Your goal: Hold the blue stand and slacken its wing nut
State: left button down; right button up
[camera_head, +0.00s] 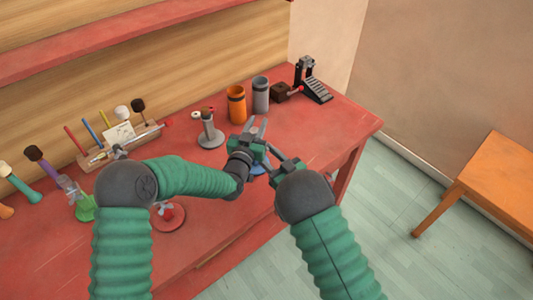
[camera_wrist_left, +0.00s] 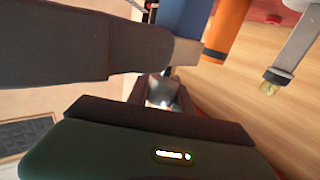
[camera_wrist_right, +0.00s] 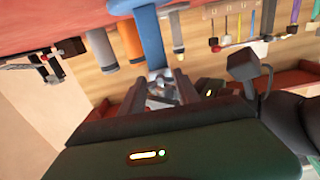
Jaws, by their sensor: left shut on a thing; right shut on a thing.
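The blue stand (camera_head: 259,169) is on the red table, mostly hidden behind my grippers in the head view. Its blue post shows in the left wrist view (camera_wrist_left: 189,18) and right wrist view (camera_wrist_right: 150,38). The wing nut is the metal part at the end of the post, seen partly between the fingers in the right wrist view (camera_wrist_right: 162,88). My left gripper (camera_head: 262,149) is shut on the stand near its top. My right gripper (camera_head: 272,153) comes from the right and is shut at the wing nut; the exact contact is hidden.
An orange cup (camera_head: 236,104), a grey cup (camera_head: 260,96), a brown block (camera_head: 279,93) and a black pedal (camera_head: 314,84) stand behind. A grey stand (camera_head: 210,137) is to the left. A red stand (camera_head: 169,216) is near the front. The table's right end is clear.

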jog(key=shift+d, duration=0.1)
grip_shut()
jog(key=shift+w+n, duration=0.1)
jog(key=shift+n, duration=6.2)
jog(key=o, duration=1)
grip_release()
